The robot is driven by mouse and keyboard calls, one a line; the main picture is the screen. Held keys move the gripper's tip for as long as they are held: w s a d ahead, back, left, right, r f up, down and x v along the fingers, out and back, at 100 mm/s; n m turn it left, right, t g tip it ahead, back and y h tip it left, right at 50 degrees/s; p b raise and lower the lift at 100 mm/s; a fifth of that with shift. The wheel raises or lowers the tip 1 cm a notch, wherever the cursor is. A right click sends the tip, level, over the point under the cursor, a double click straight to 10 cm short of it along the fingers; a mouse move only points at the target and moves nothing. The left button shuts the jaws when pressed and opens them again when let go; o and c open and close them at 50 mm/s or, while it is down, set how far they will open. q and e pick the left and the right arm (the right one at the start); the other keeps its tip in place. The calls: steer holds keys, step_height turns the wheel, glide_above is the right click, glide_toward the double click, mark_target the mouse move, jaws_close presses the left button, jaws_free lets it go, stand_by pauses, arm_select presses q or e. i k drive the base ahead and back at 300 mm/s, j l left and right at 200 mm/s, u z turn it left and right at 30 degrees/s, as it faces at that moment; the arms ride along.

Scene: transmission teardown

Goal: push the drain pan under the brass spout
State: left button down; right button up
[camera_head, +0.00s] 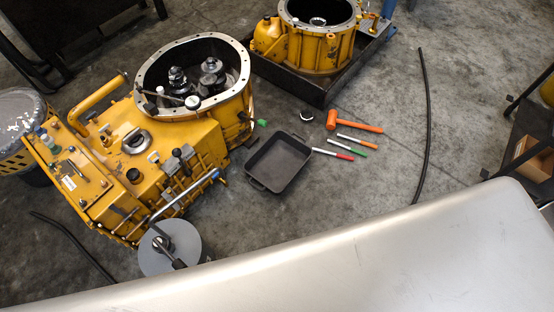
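The drain pan (283,159) is a shallow, dark, square tray with small handles. It lies empty on the concrete floor in the camera_head view, to the right of the yellow transmission housing (185,140). A gap of bare floor shows between the pan and most of the housing's right side. I cannot clearly make out the brass spout; a small green piece (262,123) sticks out low on the housing's right side, above and left of the pan. Neither of my grippers is in view.
A second yellow housing (318,45) stands in a dark tray (310,88) behind. A black hose (427,120) lies further right. A grey disc (168,249) is at lower left.

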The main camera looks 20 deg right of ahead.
mark_target(278, 160)
steer(key=l+u, duration=0.1)
steer(key=u, duration=0.3)
steer(key=i+l+u, duration=0.1)
steer(key=u, duration=0.3)
steer(key=l+u, duration=0.4)
steer(key=l, duration=0.6)
steer(key=l+u, duration=0.35)
steer(key=l, duration=0.65)
steer(key=k, duration=0.05)
